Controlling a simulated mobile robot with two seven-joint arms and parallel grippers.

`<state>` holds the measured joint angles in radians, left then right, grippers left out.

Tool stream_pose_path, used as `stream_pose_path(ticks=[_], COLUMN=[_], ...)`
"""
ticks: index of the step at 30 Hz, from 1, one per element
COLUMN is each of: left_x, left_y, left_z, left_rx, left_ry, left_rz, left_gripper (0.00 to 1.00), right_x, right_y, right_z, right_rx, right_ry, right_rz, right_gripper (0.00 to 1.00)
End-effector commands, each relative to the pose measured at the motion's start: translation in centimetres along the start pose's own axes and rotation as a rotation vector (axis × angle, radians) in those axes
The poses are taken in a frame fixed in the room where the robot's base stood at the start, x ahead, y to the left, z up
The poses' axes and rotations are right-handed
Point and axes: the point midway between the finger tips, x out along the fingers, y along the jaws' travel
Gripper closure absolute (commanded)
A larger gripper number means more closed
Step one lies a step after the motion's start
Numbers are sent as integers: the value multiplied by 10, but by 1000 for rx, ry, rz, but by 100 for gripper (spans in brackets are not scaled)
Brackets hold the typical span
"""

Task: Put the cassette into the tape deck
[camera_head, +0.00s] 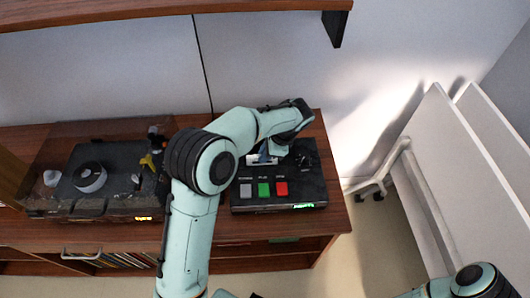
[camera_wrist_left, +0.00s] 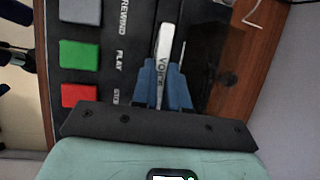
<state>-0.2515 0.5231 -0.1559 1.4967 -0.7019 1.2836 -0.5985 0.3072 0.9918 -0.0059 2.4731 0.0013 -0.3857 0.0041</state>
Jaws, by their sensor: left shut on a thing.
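The tape deck (camera_head: 300,188) is a black box on the wooden cabinet, with grey, green and red buttons along its front. Its face also fills much of the left wrist view (camera_wrist_left: 118,75), where the buttons read REWIND, PLAY and STOP. My left gripper (camera_wrist_left: 166,92) is over the deck, its blue fingers shut on the cassette (camera_wrist_left: 164,48), which shows as a narrow pale edge with lettering. In the head view the cassette (camera_head: 262,160) lies behind the buttons, partly hidden by my left arm. I cannot tell how deep it sits in the deck. My right gripper is out of view.
A record player (camera_head: 110,205) with a dark lid stands left of the deck on the cabinet (camera_head: 338,205). A wooden shelf (camera_head: 150,8) hangs above. White folded panels (camera_head: 455,190) on a wheeled frame stand at the right. Bare cabinet top lies right of the deck.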

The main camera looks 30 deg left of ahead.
Motion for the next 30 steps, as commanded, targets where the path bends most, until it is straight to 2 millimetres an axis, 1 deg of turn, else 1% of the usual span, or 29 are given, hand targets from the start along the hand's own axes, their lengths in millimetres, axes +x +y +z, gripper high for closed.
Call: stream_pose_path(ticks=[30], left_x=[19], left_y=[3], left_z=[-8], left_rx=[0], left_ry=[0], left_rz=[1], left_gripper=[100], right_x=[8], right_y=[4], right_z=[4], right_rx=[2], right_ry=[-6], right_rz=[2], right_gripper=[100])
